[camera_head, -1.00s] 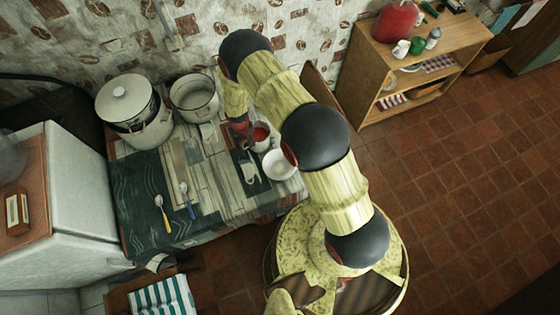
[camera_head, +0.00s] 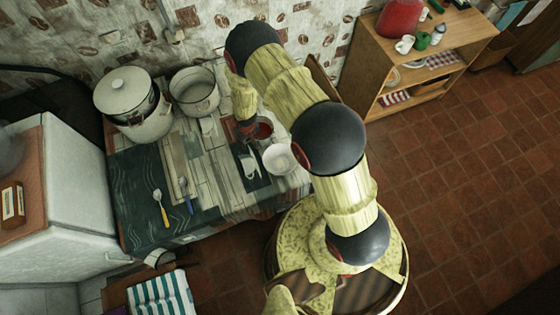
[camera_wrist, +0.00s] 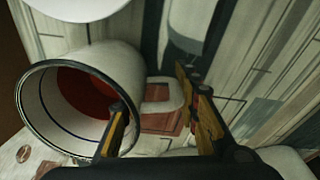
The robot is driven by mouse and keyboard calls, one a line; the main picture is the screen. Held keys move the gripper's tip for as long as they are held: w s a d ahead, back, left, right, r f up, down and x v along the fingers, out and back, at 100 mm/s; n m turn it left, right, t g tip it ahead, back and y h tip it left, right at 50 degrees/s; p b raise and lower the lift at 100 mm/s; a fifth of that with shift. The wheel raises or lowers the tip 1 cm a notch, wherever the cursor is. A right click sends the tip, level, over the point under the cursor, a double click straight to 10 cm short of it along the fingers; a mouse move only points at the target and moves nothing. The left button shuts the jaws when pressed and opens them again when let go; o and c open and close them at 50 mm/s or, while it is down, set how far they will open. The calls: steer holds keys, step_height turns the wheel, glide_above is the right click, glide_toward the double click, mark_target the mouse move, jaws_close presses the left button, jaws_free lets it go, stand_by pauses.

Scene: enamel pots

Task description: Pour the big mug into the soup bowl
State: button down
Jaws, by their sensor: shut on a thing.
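The big mug, white with a dark rim and red inside, shows in the wrist view (camera_wrist: 95,95) with its opening toward the lower left. In the head view it is small and partly hidden beside my gripper (camera_head: 247,130). My gripper in the wrist view (camera_wrist: 162,115) has its fingers on either side of the mug's handle and is shut on it. The white soup bowl (camera_head: 279,158) stands on the table just in front of and right of the mug; a white rounded edge at the top of the wrist view looks like it. I cannot tell the mug's tilt or height.
Two large pots, one lidded (camera_head: 130,100) and one open (camera_head: 195,92), stand at the table's back left. A yellow-handled spoon (camera_head: 162,208) and a blue-handled utensil (camera_head: 186,197) lie in front. A dark mat (camera_head: 255,178) lies near the bowl.

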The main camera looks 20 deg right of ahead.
steer(key=b, duration=0.3)
steer(key=shift+r+t, duration=0.1)
steer(key=shift+t, duration=0.3)
steer(key=shift+b, duration=1.1)
steer(key=s+r+t+b, duration=0.1)
steer(key=b, duration=0.1)
steer(key=shift+d+y+b, duration=0.1)
steer(key=shift+y+b, duration=0.2)
steer(key=shift+b, duration=0.05)
steer(key=shift+r+t+b, duration=0.25)
steer(key=shift+t+b, duration=0.05)
steer(key=shift+b, duration=0.55)
steer(key=r, duration=0.1)
steer(key=s+r+t, duration=0.1)
steer(key=r+t+p, duration=0.1)
steer(key=shift+s+d+r, duration=0.15)
steer(key=shift+s+d, duration=0.1)
steer(key=shift+d, duration=0.05)
steer(key=shift+t, duration=0.3)
